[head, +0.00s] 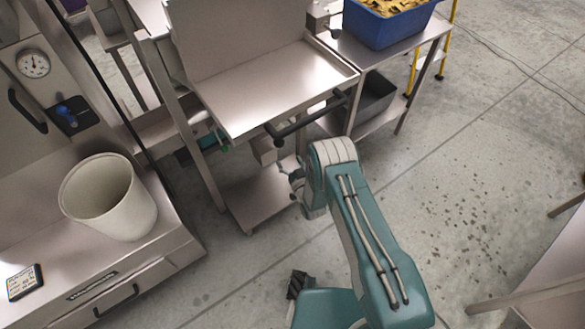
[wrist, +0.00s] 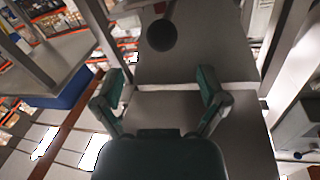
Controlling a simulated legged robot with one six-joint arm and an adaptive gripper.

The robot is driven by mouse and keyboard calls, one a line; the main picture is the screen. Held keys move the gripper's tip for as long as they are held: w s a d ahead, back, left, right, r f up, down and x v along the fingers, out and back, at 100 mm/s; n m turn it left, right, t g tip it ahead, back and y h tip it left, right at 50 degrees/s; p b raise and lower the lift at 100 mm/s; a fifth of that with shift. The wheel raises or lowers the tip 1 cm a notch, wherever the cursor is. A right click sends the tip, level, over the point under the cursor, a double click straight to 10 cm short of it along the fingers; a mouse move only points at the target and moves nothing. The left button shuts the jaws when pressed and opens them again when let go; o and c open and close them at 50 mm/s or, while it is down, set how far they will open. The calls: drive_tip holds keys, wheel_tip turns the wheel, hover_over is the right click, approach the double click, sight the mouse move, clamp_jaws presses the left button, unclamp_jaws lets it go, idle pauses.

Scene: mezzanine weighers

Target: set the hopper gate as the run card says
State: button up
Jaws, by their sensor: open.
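A small dark-framed card (head: 24,283) with lines of writing lies on the left bench; its text is too small to read. It may be the run card. My gripper (head: 296,184) is partly hidden by my forearm, low beside the steel machine with the sloping tray (head: 270,85). In the wrist view my gripper (wrist: 162,86) is open, its two teal fingers wide apart with nothing between them. A dark round knob on a rod (wrist: 162,36) shows beyond the fingertips, apart from them. I cannot tell which part is the hopper gate.
A black bar handle (head: 308,119) juts from the tray's front edge. A blue tub (head: 385,22) of yellow pieces sits on a side table.

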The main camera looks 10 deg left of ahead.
drive_tip(key=shift+v, duration=1.8)
